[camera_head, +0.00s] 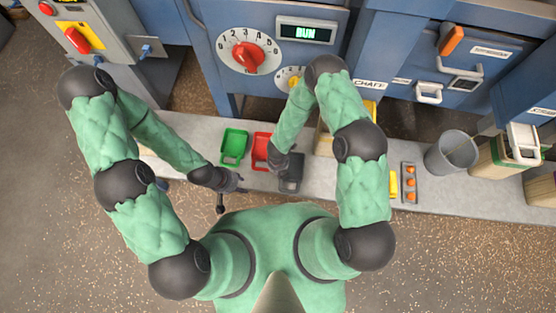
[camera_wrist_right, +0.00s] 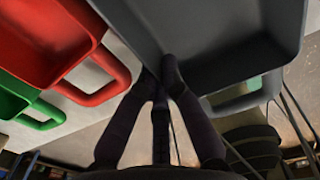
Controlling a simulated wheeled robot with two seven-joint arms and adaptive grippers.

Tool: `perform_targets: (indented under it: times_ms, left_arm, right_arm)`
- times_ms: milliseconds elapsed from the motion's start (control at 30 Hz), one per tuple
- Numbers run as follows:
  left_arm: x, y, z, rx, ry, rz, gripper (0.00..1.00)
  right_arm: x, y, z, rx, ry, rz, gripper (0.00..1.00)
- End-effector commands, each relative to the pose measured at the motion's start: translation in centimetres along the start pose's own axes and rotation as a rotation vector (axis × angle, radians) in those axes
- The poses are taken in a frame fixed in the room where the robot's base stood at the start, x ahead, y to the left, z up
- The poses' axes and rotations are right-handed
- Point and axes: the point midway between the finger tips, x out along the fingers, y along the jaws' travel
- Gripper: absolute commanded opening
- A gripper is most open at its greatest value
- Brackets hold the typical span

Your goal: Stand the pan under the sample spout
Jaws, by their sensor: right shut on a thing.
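A dark grey pan (camera_head: 291,175) is at the counter's front edge, beside a red pan (camera_head: 261,143) and a green pan (camera_head: 234,143). My right gripper (camera_wrist_right: 169,72) is shut on the grey pan's near edge. In the right wrist view the grey pan (camera_wrist_right: 225,35) fills the top, its handle loop to the right. In the head view my right wrist hides part of the red pan. My left gripper (camera_head: 238,183) is left of the grey pan, apart from it; its fingers are too small to judge. I cannot tell which outlet is the sample spout.
The counter (camera_head: 320,182) runs below a blue machine with a red dial (camera_head: 247,56) and a display reading RUN (camera_head: 306,31).

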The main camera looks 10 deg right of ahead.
Motion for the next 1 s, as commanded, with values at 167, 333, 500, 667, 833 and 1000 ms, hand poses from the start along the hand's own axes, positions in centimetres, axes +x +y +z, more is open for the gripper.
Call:
perform_targets:
  times_ms: [167, 333, 500, 667, 833, 1000]
  left_arm:
    - [0.91, -0.32, 0.0, 0.0, -0.001, 0.0, 0.4]
    - [0.76, -0.27, -0.01, 0.0, 0.0, 0.0, 0.4]
    - [1.21, -0.43, -0.03, 0.0, 0.0, 0.0, 0.4]
    - [1.06, -0.38, -0.02, 0.0, 0.0, 0.0, 0.4]
    - [1.06, -0.38, -0.02, 0.0, 0.0, 0.0, 0.4]
    - [0.79, -0.28, -0.01, 0.0, 0.0, 0.0, 0.4]
  right_arm:
    - [1.65, 0.0, 0.0, 0.002, 0.0, 0.0, 0.0]
    - [1.47, 0.01, 0.01, 0.001, -0.001, 0.0, 0.0]
    - [1.88, 0.02, -0.01, 0.001, -0.001, 0.0, 0.0]
    - [1.73, 0.01, -0.03, 0.001, 0.0, 0.0, 0.31]
    - [1.73, 0.01, -0.03, 0.001, 0.0, 0.0, 0.31]
    - [1.47, 0.01, -0.03, 0.001, 0.0, 0.0, 0.31]
